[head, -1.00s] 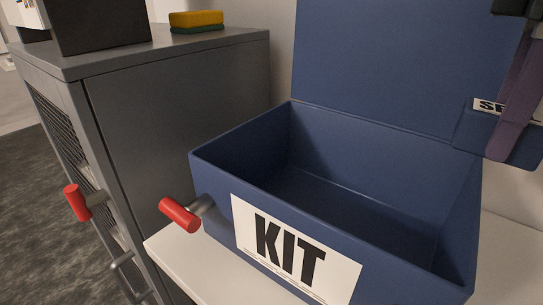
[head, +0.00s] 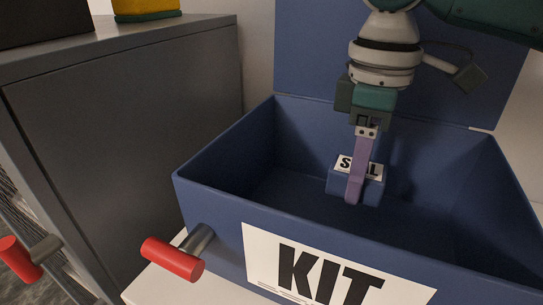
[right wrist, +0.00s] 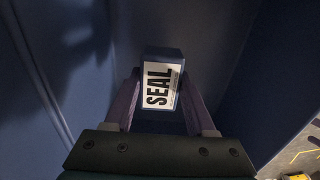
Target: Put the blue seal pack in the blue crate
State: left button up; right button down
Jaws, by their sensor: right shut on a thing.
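The blue seal pack (head: 340,184) is a small blue block with a white label. My right gripper (head: 355,190) has its purple fingers shut on it and holds it inside the open blue crate (head: 215,205). The crate has a white KIT label on its front and a raised lid at the back. In the right wrist view the pack (right wrist: 162,88) sits between the two fingertips (right wrist: 160,100), label facing the camera. I cannot tell whether the pack touches the crate floor. My left gripper is not in view.
A grey cabinet (head: 130,120) stands left of the crate, with a yellow and green sponge (head: 147,8) on top. Red-ended handles (head: 172,259) stick out at the crate's front left and at the cabinet (head: 20,258). The crate stands on a white surface (head: 150,287).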

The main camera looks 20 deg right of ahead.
aim_at(346, 223)
notch_tip(346, 223, down, 6)
jog(key=shift+r+b, duration=0.2)
jog(key=shift+b, duration=0.2)
jog(key=shift+f, duration=0.2)
jog(key=shift+f, duration=0.15)
jog(key=shift+c, duration=1.1)
grip_release()
notch_tip(346, 223, up, 11)
jog(key=shift+w+r+p, duration=0.1)
jog(key=shift+p, duration=0.8)
jog(key=shift+r, duration=0.6)
